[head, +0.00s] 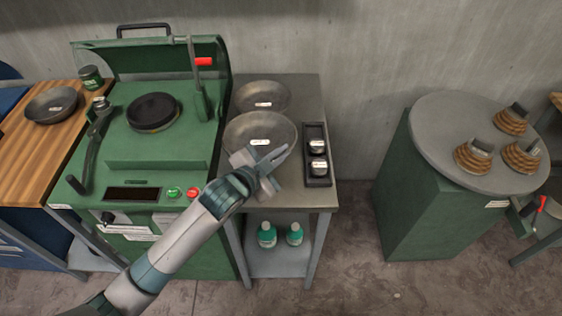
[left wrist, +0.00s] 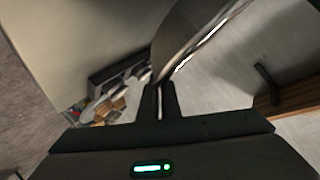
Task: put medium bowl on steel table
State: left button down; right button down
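A grey metal bowl (head: 250,125) with a white tag is over the front part of the steel table (head: 296,197). It looks like the larger of the two bowls there, and I cannot read its tag. My left gripper (head: 276,157) is at its front right rim. In the left wrist view the fingers (left wrist: 159,96) are close together on the bowl's rim (left wrist: 196,42). Whether the bowl touches the table cannot be told. Another tagged bowl (head: 263,95) sits behind it on the table. A third, smaller-looking bowl (head: 52,105) stands on the wooden table. My right gripper is not in view.
A dark tray (head: 318,178) with two small jars lies at the steel table's right. The green machine (head: 170,160) stands to the left. Teal-capped bottles (head: 267,235) are on the lower shelf. A round-topped green stand (head: 430,125) with wooden-based pieces is at the right.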

pick_arm(q)
jog(key=shift+f+p, duration=0.55)
jog(key=shift+f, duration=1.35)
jog(key=c, duration=2)
grip_release()
jog(key=shift+f, duration=0.1)
jog(key=shift+s, duration=0.1)
jog(key=shift+s+a, duration=0.3)
jog(key=shift+s, duration=0.1)
jog(key=v, duration=0.3)
jog(key=b+v, duration=0.1)
jog(key=v, duration=0.3)
jog(key=b+v, duration=0.1)
jog(key=v, duration=0.3)
jog(key=shift+d+r, duration=0.1)
jog(key=shift+r, duration=0.15)
